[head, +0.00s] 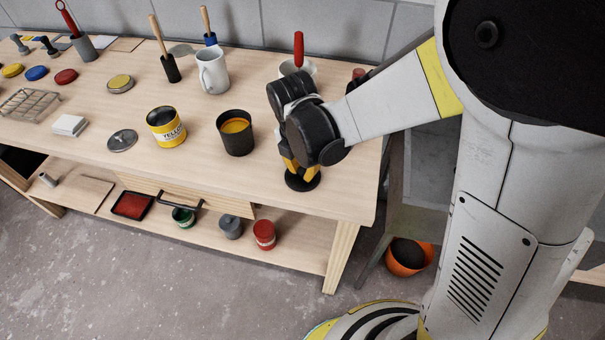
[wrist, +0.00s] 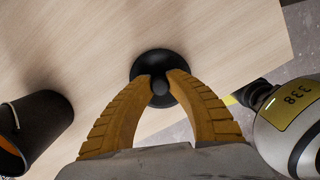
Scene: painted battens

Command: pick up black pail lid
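The black pail lid (head: 302,183) is a round dark disc with a small knob, at the right front of the workbench. In the wrist view the lid (wrist: 157,62) lies straight ahead between my fingertips. My gripper (head: 301,172) points down over it, and its yellow fingers (wrist: 160,82) close in on both sides of the knob. The fingers appear to touch the knob. The lid looks flat and at bench level; I cannot tell whether it rests on the wood. My fingers hide part of it.
A black pail (head: 237,140) with yellow-orange contents stands left of my gripper; it also shows in the wrist view (wrist: 42,125). A yellow tin (head: 166,128), a grey lid (head: 122,140) and a white mug (head: 213,73) stand farther left. The bench's front and right edges are close.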

